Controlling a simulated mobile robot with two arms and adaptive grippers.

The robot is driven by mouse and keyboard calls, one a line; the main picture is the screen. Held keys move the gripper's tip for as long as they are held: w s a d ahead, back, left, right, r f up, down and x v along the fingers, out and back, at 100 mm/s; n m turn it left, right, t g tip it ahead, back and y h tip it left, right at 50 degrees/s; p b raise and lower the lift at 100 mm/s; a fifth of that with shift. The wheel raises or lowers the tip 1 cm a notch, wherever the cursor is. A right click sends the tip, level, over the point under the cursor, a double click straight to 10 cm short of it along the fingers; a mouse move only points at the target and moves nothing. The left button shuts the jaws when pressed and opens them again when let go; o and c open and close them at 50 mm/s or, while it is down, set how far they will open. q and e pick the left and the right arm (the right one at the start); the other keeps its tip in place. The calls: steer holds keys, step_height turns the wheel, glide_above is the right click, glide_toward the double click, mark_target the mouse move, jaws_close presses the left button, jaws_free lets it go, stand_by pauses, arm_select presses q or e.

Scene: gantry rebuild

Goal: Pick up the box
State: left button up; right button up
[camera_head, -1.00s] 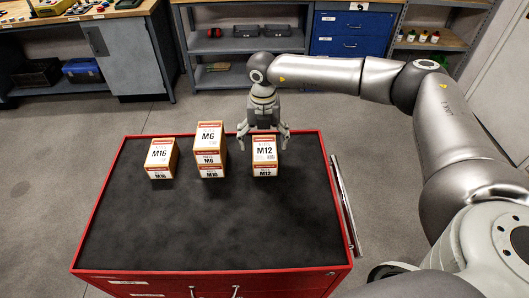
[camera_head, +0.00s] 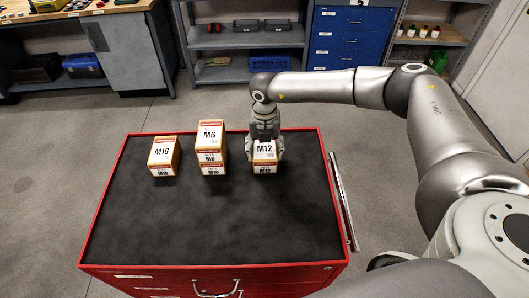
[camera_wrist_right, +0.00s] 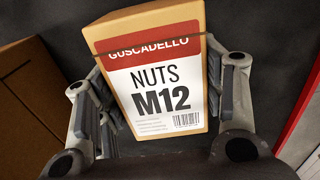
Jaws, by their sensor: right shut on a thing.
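The M12 box (camera_head: 264,158) is an orange-brown carton with a white label, at the right of the boxes on the red cart's black top (camera_head: 210,225). My right gripper (camera_head: 266,147) comes down on it from above, with a finger on each side. In the right wrist view the box (camera_wrist_right: 160,85), labelled "NUTS M12", sits between the fingers of the gripper (camera_wrist_right: 160,105), which is shut on it. I cannot tell whether the box is clear of the cart top. My left gripper is not in view.
An M16 box (camera_head: 163,156) stands at the left. An M6 box (camera_head: 209,138) sits on an M10 box (camera_head: 211,170) between it and the M12 box. The front of the cart top is clear. A cart handle (camera_head: 343,200) runs along the right side.

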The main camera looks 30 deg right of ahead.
steer(key=shift+c, duration=1.3)
steer(key=shift+w+r, duration=0.1)
steer(key=shift+r, duration=0.05)
